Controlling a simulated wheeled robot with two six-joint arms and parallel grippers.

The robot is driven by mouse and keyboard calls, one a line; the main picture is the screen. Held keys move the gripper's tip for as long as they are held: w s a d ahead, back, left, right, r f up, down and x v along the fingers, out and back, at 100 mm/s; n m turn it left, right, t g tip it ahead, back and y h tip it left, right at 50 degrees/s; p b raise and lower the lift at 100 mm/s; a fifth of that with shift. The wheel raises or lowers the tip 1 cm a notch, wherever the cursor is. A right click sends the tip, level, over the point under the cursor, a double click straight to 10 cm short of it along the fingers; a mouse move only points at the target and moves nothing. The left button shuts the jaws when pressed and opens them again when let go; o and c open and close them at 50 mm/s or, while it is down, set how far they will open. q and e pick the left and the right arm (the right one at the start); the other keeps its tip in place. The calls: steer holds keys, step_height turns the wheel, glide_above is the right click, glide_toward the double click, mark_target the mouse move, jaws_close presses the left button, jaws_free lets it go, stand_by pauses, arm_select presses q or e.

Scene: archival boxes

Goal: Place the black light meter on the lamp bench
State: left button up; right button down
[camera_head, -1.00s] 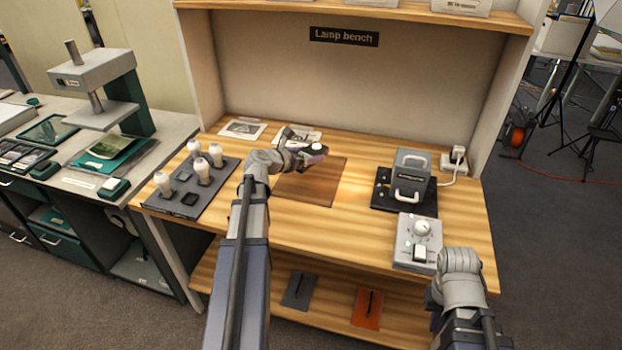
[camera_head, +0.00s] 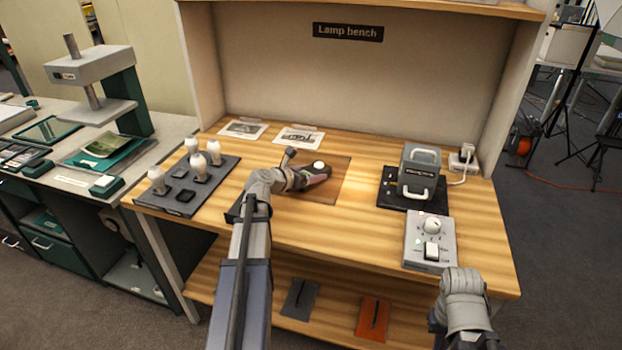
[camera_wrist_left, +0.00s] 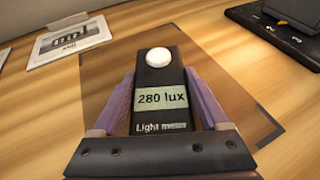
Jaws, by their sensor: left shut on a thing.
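The black light meter (camera_wrist_left: 158,75) has a white dome and a display reading "280 lux". My left gripper (camera_head: 311,178) is shut on it, with a purple finger on each side in the left wrist view. In the head view the light meter (camera_head: 319,168) is over the brown rectangle (camera_head: 336,190) on the lamp bench (camera_head: 350,228). I cannot tell whether its underside touches the surface. My right arm shows at the lower right of the head view, but its gripper fingers do not show.
A dark tray with several bulbs (camera_head: 200,167) stands left of the brown rectangle. Two printed sheets lie behind. A grey handled box (camera_head: 419,170) on a black base and a grey control box with a knob (camera_head: 428,245) stand to the right.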

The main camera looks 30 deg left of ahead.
arm_select(q)
steer(key=shift+r, duration=0.1)
steer(key=shift+f, duration=0.2)
steer(key=o, duration=1.4)
steer(key=shift+r, duration=0.1)
steer(key=shift+r, duration=0.2)
steer(key=p+v, duration=0.4)
steer(key=v, duration=0.8)
steer(key=shift+s+f+p, duration=0.1)
steer(key=shift+f+p, duration=0.05)
steer(key=shift+p, duration=0.2)
